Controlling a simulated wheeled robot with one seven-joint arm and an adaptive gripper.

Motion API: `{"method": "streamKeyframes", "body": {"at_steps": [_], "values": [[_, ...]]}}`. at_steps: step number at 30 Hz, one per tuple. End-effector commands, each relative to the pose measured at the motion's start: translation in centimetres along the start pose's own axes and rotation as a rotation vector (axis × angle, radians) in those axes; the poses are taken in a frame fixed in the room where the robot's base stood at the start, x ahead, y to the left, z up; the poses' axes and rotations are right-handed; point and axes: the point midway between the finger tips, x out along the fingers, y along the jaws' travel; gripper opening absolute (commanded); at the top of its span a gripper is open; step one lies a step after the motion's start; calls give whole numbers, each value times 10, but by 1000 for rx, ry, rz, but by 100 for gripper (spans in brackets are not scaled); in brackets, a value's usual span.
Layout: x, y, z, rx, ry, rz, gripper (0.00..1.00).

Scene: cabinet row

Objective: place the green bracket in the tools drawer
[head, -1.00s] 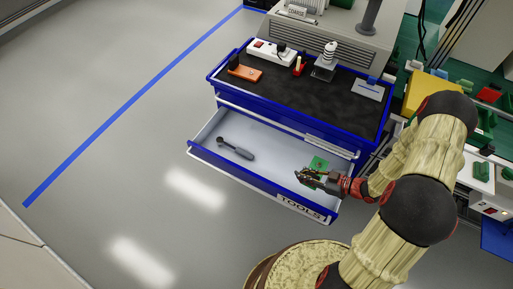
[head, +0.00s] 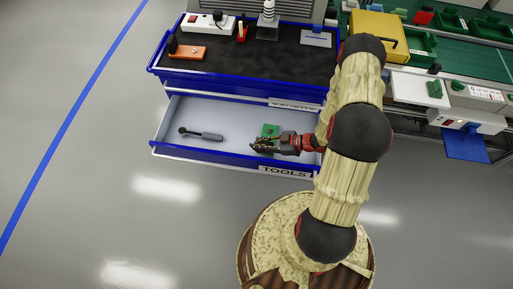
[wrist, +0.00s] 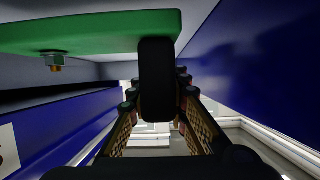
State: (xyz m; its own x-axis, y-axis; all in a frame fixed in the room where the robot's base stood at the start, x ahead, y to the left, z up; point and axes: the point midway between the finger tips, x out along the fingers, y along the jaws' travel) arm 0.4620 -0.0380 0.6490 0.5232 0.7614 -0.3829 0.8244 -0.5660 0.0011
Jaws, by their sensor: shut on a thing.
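The tools drawer (head: 228,112) is pulled open below the bench top, with "TOOLS" on its blue front. My gripper (head: 261,146) is at the right part of the drawer, near its front wall, and is shut on the green bracket (head: 271,130). In the wrist view the green bracket (wrist: 90,33) spans the upper left, flat, with a bolt hanging under it. I cannot tell whether the bracket touches the drawer floor.
A grey ratchet (head: 200,134) lies in the left part of the drawer. The drawer's middle is clear. On the black bench top above are an orange block (head: 187,52), a power strip (head: 208,22) and other small items. A yellow box (head: 378,30) stands at the right.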

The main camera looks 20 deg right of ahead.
Motion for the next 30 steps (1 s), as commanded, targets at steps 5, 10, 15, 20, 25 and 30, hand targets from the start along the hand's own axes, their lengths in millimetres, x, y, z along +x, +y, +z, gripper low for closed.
{"method": "streamKeyframes", "body": {"at_steps": [5,10,15,20,25,30], "values": [[10,0,23,0,1,-1,0],[10,0,23,-1,1,0,0],[10,0,25,-1,1,0,0],[11,0,26,0,0,-1,19],[11,0,26,0,0,-1,29],[11,0,26,0,0,-1,36]]}}
